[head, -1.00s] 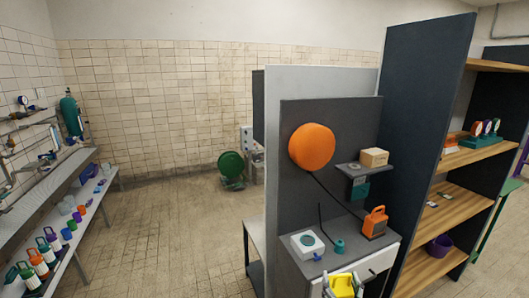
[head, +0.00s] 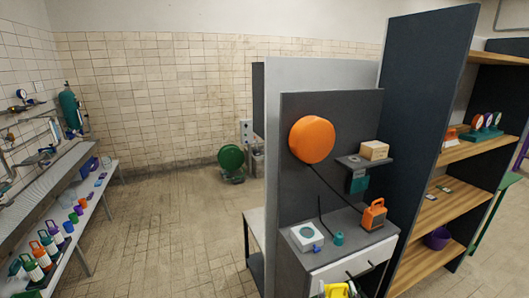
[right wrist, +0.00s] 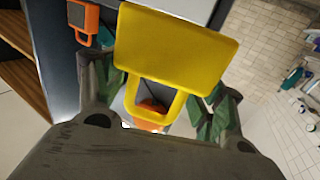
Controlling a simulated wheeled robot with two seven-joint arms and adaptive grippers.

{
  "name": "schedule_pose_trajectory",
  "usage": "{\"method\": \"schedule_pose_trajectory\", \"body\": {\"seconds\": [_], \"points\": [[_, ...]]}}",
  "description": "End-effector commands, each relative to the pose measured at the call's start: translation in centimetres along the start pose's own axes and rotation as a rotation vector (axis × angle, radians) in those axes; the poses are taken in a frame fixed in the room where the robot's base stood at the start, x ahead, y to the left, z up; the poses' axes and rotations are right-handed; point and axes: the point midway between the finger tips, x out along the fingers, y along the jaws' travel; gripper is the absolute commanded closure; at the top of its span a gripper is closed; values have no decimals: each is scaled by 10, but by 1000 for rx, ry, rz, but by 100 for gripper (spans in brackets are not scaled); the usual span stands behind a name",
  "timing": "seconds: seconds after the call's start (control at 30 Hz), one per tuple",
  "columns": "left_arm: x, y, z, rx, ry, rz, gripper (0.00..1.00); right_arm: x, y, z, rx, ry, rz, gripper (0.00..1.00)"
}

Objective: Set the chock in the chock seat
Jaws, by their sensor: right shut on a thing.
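The chock is a yellow block with a loop handle (right wrist: 178,45). My right gripper (right wrist: 165,107) is shut on it, with green fingers on both sides of the handle. In the head view the chock (head: 336,290) shows at the bottom edge, in front of the grey cabinet, with the gripper mostly cut off. I cannot tell which thing is the chock seat. My left gripper is not in view.
The grey cabinet top (head: 340,255) holds a white box with a round top (head: 306,237), a teal knob (head: 338,239) and an orange lantern (head: 373,214). A small ledge bears a wooden block (head: 374,150). A dark panel (head: 425,140) stands right. The floor at left is open.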

Motion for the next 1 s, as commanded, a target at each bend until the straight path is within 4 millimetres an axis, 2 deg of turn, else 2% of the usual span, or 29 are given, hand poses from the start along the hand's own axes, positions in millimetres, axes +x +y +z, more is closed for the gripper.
{"method": "schedule_pose_trajectory", "body": {"seconds": [0.4, 1.0], "points": [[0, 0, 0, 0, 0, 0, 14, -11, 0, 13, 0, 2, -55, 73], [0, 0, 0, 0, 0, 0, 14, -12, 1, 14, 0, 2, -56, 73]]}}
